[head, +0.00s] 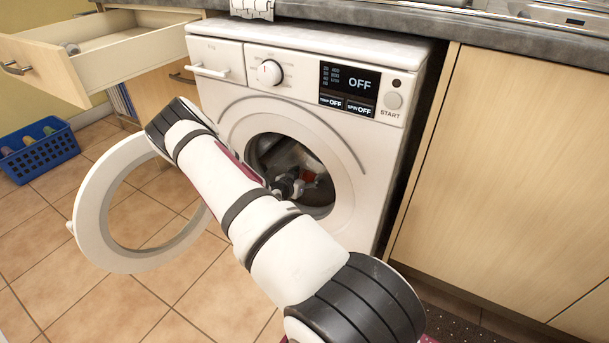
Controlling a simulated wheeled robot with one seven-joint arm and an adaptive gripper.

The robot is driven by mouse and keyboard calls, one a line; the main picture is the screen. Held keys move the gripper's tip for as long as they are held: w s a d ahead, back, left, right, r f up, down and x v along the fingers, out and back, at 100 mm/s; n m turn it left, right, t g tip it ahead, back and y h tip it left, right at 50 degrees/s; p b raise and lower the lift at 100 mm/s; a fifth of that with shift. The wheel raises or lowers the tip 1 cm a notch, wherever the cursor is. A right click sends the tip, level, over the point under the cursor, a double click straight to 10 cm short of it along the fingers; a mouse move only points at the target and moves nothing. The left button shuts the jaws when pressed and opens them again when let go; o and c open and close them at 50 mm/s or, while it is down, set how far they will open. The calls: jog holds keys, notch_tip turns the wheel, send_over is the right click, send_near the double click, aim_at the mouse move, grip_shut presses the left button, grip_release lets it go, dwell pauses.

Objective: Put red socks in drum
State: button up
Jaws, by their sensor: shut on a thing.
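The washing machine's door (88,205) stands wide open to the left. My arm reaches across the front of the machine, and my gripper (298,186) is inside the drum opening. A small patch of red, the red socks (309,178), shows at the gripper's fingertips. My gripper is shut on the red socks, inside the drum (283,152). The fingers are small and dark in the shade, and most of the socks is hidden.
The washing machine (225,95) shows OFF on its display. An open drawer (120,45) juts out at the upper left. A blue basket (40,152) with several coloured items stands on the tiled floor. A wooden cabinet (510,170) borders the machine on the right.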

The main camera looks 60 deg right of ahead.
jog(key=shift+f, duration=0.75)
jog(key=shift+f, duration=0.35)
jog(key=shift+f, duration=0.35)
jog(key=shift+f, duration=0.3)
jog(key=shift+f, duration=0.35)
jog(key=shift+f, duration=0.3)
jog(key=shift+f, duration=0.25)
